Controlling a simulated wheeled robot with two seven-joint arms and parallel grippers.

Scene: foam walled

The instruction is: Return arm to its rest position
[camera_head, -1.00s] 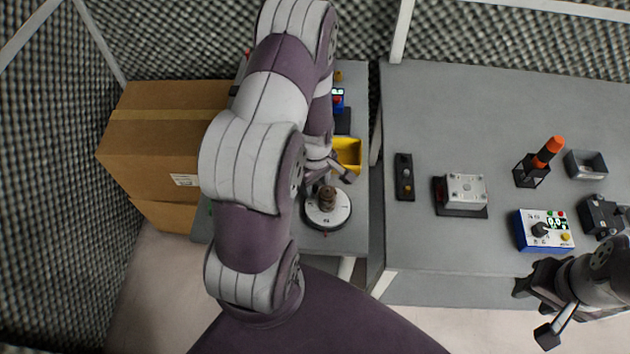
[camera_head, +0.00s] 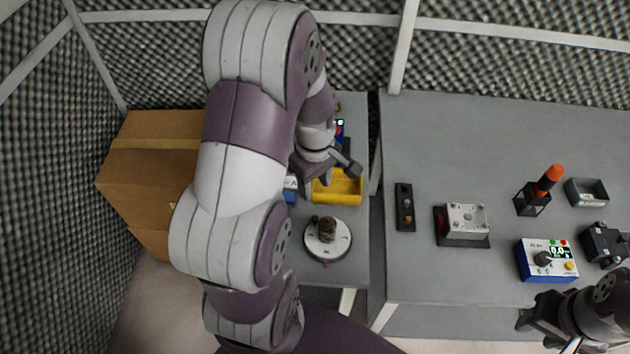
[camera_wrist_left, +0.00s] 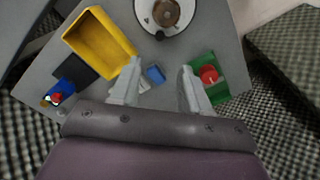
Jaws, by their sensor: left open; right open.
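My left arm rises from the bottom of the head view and bends over the left table. Its gripper (camera_head: 328,174) hangs above the table beside the yellow bin (camera_head: 340,188). In the left wrist view the left gripper (camera_wrist_left: 157,92) has its fingers spread apart, with nothing held between them. My right gripper (camera_head: 548,332) is at the bottom right of the head view, at the front edge of the right table, partly cut off by the frame; its fingers appear apart and empty.
A round white dial base (camera_head: 340,240) stands in front of the yellow bin. Cardboard boxes (camera_head: 150,180) stand left. The right table (camera_head: 480,130) holds several devices.

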